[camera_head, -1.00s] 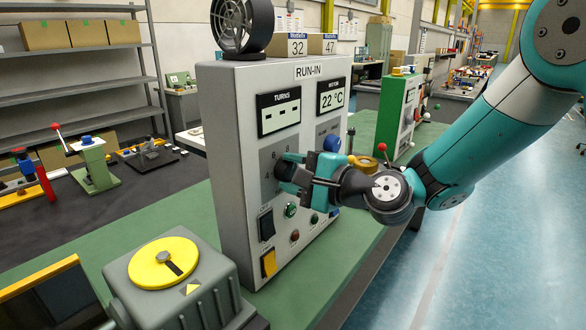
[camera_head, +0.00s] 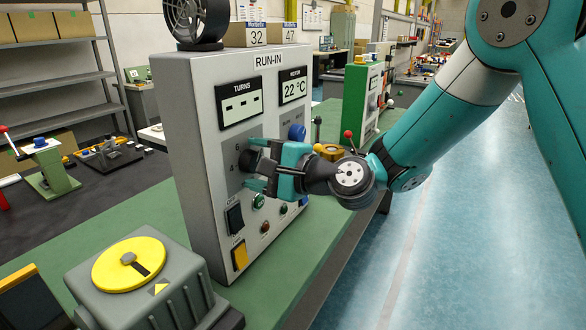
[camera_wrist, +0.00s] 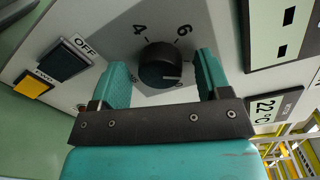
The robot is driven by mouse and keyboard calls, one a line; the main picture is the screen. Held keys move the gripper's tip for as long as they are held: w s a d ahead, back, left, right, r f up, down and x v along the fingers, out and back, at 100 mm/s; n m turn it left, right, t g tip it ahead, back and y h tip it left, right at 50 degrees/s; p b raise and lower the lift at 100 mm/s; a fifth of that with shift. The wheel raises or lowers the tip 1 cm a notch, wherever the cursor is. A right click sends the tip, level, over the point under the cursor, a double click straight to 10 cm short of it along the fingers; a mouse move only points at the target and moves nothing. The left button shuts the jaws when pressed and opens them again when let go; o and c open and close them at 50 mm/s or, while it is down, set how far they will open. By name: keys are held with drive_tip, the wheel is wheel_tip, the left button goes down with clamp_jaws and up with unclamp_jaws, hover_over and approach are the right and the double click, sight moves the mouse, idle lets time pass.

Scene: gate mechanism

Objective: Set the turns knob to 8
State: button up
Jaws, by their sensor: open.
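The turns knob (camera_wrist: 160,66) is round and black on a grey plate, with "4" and "6" printed around it. A white mark on its face points to the lower right in the wrist view, near a label mostly hidden by the gripper. My gripper (camera_wrist: 163,68) is open, with one teal finger on each side of the knob and a visible gap to it. In the head view my gripper (camera_head: 254,165) faces the panel and the knob (camera_head: 250,159) shows between its fingers. The turns display (camera_head: 240,103) shows only dashes.
The RUN-IN panel (camera_head: 190,150) also carries a motor display (camera_head: 293,86) reading 22 °C, a dark OFF switch (camera_head: 235,218), a yellow switch (camera_head: 239,255), a green button (camera_head: 258,201) and a blue knob (camera_head: 297,132). A grey box with a yellow dial (camera_head: 128,264) stands in front.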

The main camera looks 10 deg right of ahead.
drive_tip(key=b+v, duration=0.7)
drive_tip(key=v, duration=1)
drive_tip(key=shift+d, duration=0.2)
drive_tip(key=shift+s, duration=0.1)
idle(1.5)
